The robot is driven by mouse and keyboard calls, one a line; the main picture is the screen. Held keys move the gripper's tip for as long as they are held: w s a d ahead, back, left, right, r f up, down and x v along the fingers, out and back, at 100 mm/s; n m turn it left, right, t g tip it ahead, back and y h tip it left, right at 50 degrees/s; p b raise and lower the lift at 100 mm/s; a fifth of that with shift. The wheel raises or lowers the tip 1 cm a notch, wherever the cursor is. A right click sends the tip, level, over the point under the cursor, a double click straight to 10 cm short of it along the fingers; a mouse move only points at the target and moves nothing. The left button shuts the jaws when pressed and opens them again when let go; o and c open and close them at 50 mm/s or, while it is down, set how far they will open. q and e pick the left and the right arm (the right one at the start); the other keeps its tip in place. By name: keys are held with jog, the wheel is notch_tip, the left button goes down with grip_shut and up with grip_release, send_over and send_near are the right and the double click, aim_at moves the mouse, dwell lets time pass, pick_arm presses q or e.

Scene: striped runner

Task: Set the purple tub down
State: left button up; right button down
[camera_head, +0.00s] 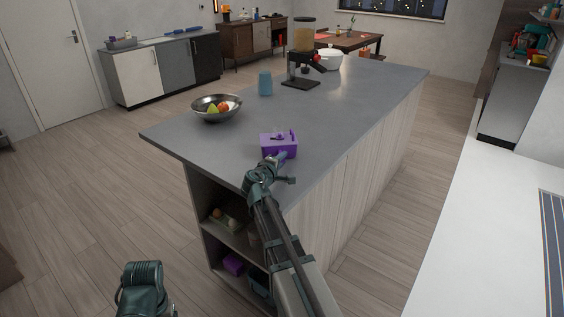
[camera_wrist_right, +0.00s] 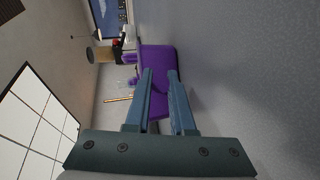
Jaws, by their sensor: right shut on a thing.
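The purple tub (camera_head: 278,146) is at the near end of the grey island counter (camera_head: 330,110). It looks upright, with small items showing at its top. My right gripper (camera_head: 277,158) is shut on its near side. In the right wrist view the tub (camera_wrist_right: 158,65) lies at and beyond the fingertips (camera_wrist_right: 161,75), with the grey counter close beside it. I cannot tell whether its base touches the counter. Part of my left arm shows at the bottom left of the head view, but its fingers do not show.
A metal fruit bowl (camera_head: 217,116) stands left of the tub, and a blue cup (camera_head: 265,83) stands behind. A blender-like dispenser (camera_head: 302,50) and a white pot (camera_head: 330,59) are farther back. Another purple item (camera_head: 233,264) is on the island's lower shelf. The counter around the tub is clear.

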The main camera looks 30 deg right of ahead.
jog(key=shift+f, duration=0.15)
jog(key=c, duration=0.8)
grip_release()
jog(key=shift+o, duration=0.2)
jog(key=shift+r, duration=0.25)
jog(key=p+v, duration=0.2)
jog(key=v, duration=1)
jog(key=shift+f+p, duration=0.1)
jog(key=shift+p, duration=0.25)
jog(key=shift+a, duration=0.1)
